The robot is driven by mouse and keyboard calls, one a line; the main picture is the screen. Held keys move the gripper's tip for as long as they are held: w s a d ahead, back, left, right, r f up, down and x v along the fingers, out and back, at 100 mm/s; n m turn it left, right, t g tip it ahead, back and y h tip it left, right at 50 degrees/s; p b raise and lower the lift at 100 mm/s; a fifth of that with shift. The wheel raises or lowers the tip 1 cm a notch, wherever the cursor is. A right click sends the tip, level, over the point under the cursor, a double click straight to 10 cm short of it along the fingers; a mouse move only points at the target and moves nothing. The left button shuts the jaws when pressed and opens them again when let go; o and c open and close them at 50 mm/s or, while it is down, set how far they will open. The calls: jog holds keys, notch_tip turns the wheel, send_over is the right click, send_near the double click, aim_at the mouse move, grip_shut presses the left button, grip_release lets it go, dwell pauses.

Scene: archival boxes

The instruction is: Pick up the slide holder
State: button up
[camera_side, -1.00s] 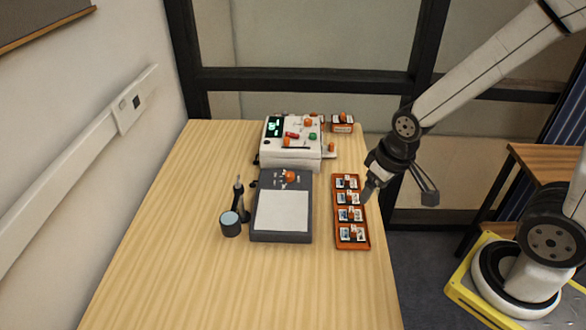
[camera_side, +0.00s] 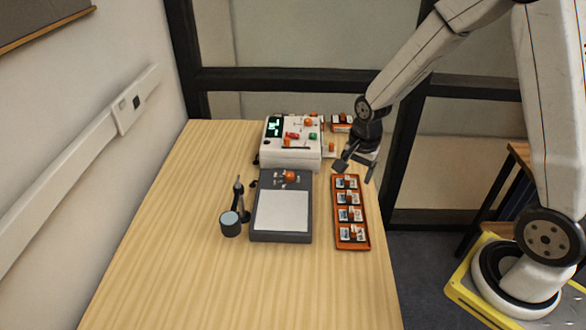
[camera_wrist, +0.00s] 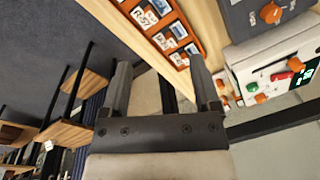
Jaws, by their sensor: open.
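The orange tray (camera_side: 352,243) lies along the right edge of the table, with several slide holders in a row. One slide holder (camera_side: 350,197) is in the second place from the back; they also show in the wrist view, such as one slide holder (camera_wrist: 164,41). Each has a small pale picture and an orange-brown part. My gripper (camera_side: 355,171) is open and empty, above the far end of the tray. In the wrist view the two fingers (camera_wrist: 160,78) stand wide apart, with the tray's end between and beyond them.
A white machine (camera_side: 288,157) with coloured knobs stands behind a grey light pad (camera_side: 282,212). Another small orange tray (camera_side: 341,127) is at the back, partly hidden by my arm. A dark stand tool (camera_side: 239,195) and a blue-topped jar (camera_side: 230,224) are left. The table's front is clear.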

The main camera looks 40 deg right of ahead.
aim_at(349, 192)
jog(key=w+d+f+m, duration=0.1)
jog(key=d+f+m, duration=0.1)
jog(key=m, duration=0.1)
jog(key=w+d+f+m, duration=0.1)
jog(key=w+f+m, duration=0.1)
jog(key=m, duration=0.2)
jog(key=w+d+f+m+g, duration=0.1)
jog(key=d+f+m, duration=0.1)
jog(key=m, duration=0.1)
jog(key=shift+w+d+f+m, duration=0.1)
jog(key=shift+w+d+m, duration=0.05)
jog(key=shift+d+m, duration=0.15)
jog(key=shift+w+d+f+m, duration=0.25)
jog(key=shift+d+f+m, duration=0.3)
jog(key=shift+m, duration=0.35)
jog(key=shift+f, duration=0.15)
jog(key=shift+a+f, duration=0.1)
jog(key=shift+f, duration=1.05)
jog(key=shift+w+f, duration=0.15)
jog(key=shift+f, duration=2.45)
